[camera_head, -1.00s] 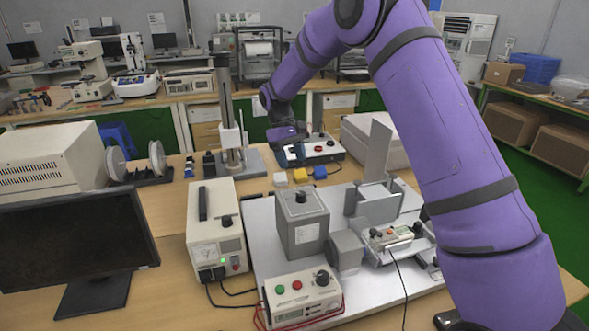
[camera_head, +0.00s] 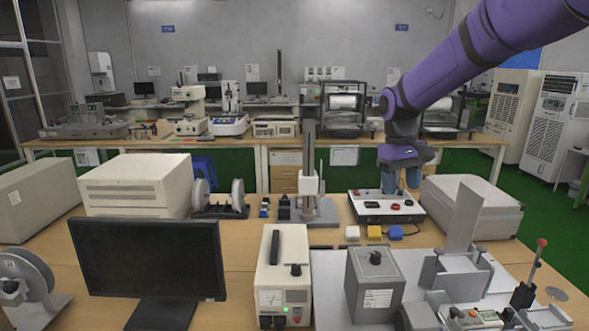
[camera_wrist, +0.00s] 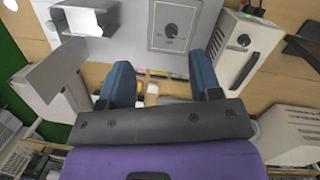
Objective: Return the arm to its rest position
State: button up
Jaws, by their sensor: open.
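My purple arm (camera_head: 470,55) reaches in from the upper right in the head view. My gripper (camera_head: 401,180) points down over the back of the table, above or just behind a control box with red buttons (camera_head: 385,207). In the wrist view the two blue fingers of my gripper (camera_wrist: 160,80) stand wide apart with nothing held between them. Whether the fingertips touch the control box cannot be told from the head view.
A grey box with a knob (camera_head: 375,285), a metal fixture (camera_head: 460,270) and a white power unit (camera_head: 283,275) stand in front. A monitor (camera_head: 147,262) is at left. A vertical stand (camera_head: 309,165) and a white case (camera_head: 472,207) flank my gripper. Small white, yellow and blue blocks (camera_head: 374,232) lie nearby.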

jog(key=s+d+r+m+t, duration=0.15)
jog(key=s+r, duration=0.25)
jog(key=s, duration=0.4)
jog(key=s+d+r+t, duration=0.2)
jog(key=s+r, duration=0.3)
jog(key=s, duration=0.3)
jog(key=s+d+f+m+t+y, duration=0.1)
jog(key=s+f+m+t, duration=0.1)
jog(key=s, duration=1.4)
jog(key=shift+d+t, duration=0.4)
jog(key=shift+t, duration=0.35)
jog(key=shift+c, duration=0.2)
